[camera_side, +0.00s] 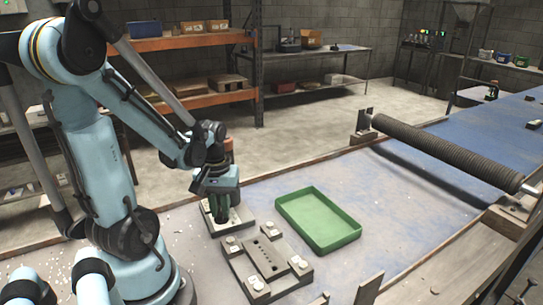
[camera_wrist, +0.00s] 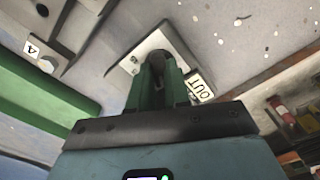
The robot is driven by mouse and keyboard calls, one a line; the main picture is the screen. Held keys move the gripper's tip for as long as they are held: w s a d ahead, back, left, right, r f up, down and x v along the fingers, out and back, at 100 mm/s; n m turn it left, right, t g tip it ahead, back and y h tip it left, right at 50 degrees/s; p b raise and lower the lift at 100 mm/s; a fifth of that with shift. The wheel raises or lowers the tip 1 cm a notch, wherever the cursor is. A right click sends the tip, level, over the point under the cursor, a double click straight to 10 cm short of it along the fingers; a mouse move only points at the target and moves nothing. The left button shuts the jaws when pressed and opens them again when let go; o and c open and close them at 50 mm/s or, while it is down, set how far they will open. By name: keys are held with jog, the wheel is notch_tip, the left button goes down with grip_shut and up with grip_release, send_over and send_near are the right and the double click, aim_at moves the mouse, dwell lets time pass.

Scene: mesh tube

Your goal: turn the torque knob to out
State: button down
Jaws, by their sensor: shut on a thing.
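My gripper (camera_side: 222,208) points down over a small pale plate (camera_side: 243,217) on the bench. In the wrist view, its green fingers (camera_wrist: 162,72) are closed around a dark round knob (camera_wrist: 158,58). The knob stands on a light metal plate (camera_wrist: 128,62). A white label reading OUT (camera_wrist: 200,87) lies beside the fingers on the right. The fingers hide most of the knob, so I cannot tell which way it points. In the side view the gripper hides the knob.
A green tray (camera_side: 348,238) lies to the right. A long mesh roller (camera_side: 440,150) spans supports farther right. Blue bench surface (camera_side: 400,215) between tray and roller is clear.

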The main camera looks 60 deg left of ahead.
aim_at(221, 212)
jog(key=c, duration=1.1)
grip_release()
jog(key=shift+r, duration=0.1)
jog(key=shift+r, duration=5.95)
